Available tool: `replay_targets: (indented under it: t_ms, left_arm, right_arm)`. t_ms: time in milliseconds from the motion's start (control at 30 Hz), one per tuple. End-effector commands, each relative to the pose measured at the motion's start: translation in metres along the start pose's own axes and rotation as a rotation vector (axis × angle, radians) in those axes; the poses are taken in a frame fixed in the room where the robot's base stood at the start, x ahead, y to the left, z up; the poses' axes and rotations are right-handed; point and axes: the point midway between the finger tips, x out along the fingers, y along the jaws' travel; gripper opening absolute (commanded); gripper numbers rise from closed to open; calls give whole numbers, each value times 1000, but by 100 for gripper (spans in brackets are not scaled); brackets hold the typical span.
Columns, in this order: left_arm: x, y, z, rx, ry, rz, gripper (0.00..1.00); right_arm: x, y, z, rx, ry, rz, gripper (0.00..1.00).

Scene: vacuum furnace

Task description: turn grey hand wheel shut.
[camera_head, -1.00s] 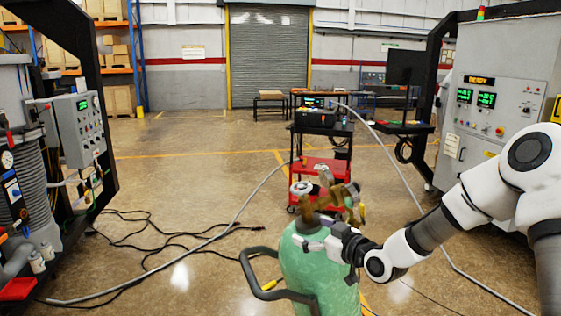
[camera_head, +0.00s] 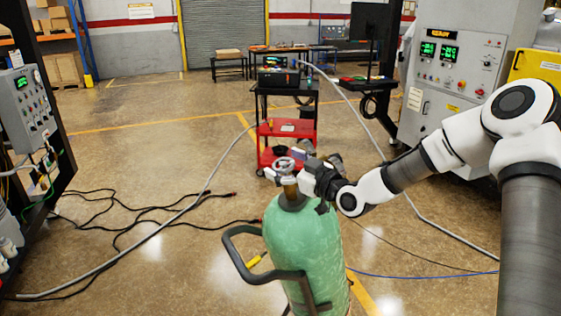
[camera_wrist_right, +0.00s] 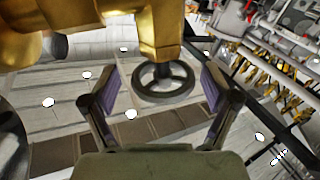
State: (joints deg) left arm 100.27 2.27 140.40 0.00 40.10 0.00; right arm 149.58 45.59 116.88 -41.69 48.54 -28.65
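A green gas cylinder (camera_head: 305,245) stands upright in the middle of the head view, with a brass valve (camera_head: 290,189) on top. The grey hand wheel (camera_head: 285,164) shows above my right gripper (camera_head: 287,177), which partly hides the valve. In the right wrist view the spoked hand wheel (camera_wrist_right: 163,82) is below a brass valve stem (camera_wrist_right: 160,30). My right gripper (camera_wrist_right: 160,90) is open there, with one finger on each side of the wheel. Gaps show between the wheel and both fingers. My left gripper is not in view.
A black cart handle (camera_head: 245,248) curves around the cylinder's left side. A red and black trolley (camera_head: 287,128) stands behind it. A control cabinet (camera_head: 450,75) is at the right.

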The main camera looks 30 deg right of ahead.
Motion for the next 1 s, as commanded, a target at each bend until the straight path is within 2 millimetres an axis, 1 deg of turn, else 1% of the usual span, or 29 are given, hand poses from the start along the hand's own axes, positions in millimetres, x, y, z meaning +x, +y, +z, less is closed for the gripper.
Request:
replay_targets:
  t_ms: [33, 67, 100, 133, 167, 1000]
  left_arm:
    - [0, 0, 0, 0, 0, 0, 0]
    - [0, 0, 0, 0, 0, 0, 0]
    - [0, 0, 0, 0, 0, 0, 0]
    - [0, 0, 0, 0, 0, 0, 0]
    - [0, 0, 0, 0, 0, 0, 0]
    - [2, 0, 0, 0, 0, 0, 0]
  right_arm:
    - [0, 0, 0, 0, 0, 0, 69]
    - [0, 0, 0, 0, 0, 0, 58]
    - [0, 0, 0, 0, 0, 0, 44]
    - [0, 0, 0, 0, 0, 0, 34]
    - [0, 0, 0, 0, 0, 0, 27]
    - [0, 0, 1, 0, -1, 8, 26]
